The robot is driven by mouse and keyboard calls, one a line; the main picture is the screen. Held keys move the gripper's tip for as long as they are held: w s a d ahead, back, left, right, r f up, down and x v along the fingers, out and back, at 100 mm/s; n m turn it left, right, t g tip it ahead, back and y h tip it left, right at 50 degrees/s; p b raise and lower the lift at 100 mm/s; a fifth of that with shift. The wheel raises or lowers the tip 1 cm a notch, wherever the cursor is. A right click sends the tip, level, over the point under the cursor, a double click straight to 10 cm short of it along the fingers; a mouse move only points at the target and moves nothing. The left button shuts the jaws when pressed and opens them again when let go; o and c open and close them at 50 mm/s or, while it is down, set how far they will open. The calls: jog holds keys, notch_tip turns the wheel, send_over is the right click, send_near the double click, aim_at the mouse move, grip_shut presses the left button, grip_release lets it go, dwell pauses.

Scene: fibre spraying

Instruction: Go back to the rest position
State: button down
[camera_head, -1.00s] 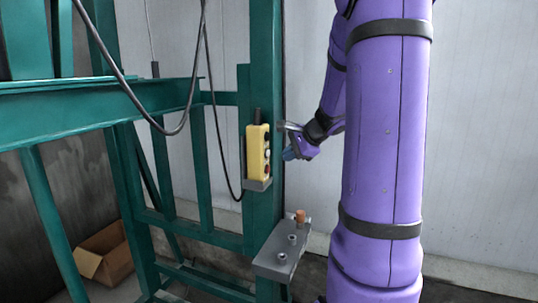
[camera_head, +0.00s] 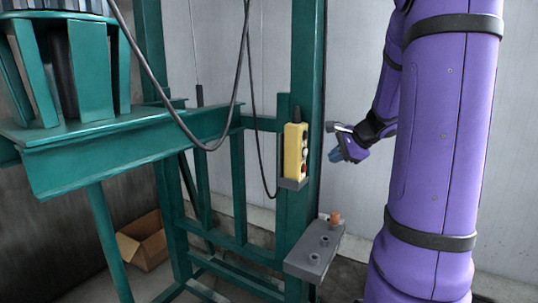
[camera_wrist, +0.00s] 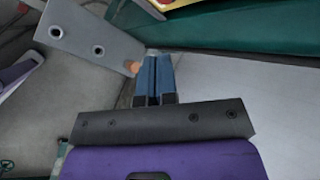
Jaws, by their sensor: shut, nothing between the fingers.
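My gripper (camera_head: 335,155) hangs in free air to the right of the green post, with its blue fingers pointing left and down. In the wrist view its two blue fingers (camera_wrist: 154,75) lie side by side, shut and empty. The yellow control box (camera_head: 295,151) with its buttons sits in a grey holder on the green post (camera_head: 298,215), a short way left of my gripper. My gripper is apart from both.
A grey shelf (camera_head: 314,250) with holes and an orange piece (camera_head: 335,219) juts out below my gripper. A green frame (camera_head: 140,138) with hanging black cables stands left. A cardboard box (camera_head: 145,243) lies on the floor. The pale wall (camera_head: 352,60) is behind.

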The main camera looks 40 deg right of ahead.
jog(key=s+a+r+n+g+y, duration=0.1)
jog(key=s+a+r+n+g, duration=0.3)
jog(key=a, duration=0.6)
jog(key=w+a+r+n+t, duration=0.1)
jog(key=a+n, duration=0.5)
jog(key=a, duration=0.5)
jog(key=s+a+r+n+h, duration=0.1)
jog(key=s+a+n+h, duration=0.1)
jog(key=s+a+n, duration=0.9)
jog(key=s, duration=0.2)
jog(key=shift+s+n+g+h, duration=0.3)
jog(key=shift+s+h, duration=0.1)
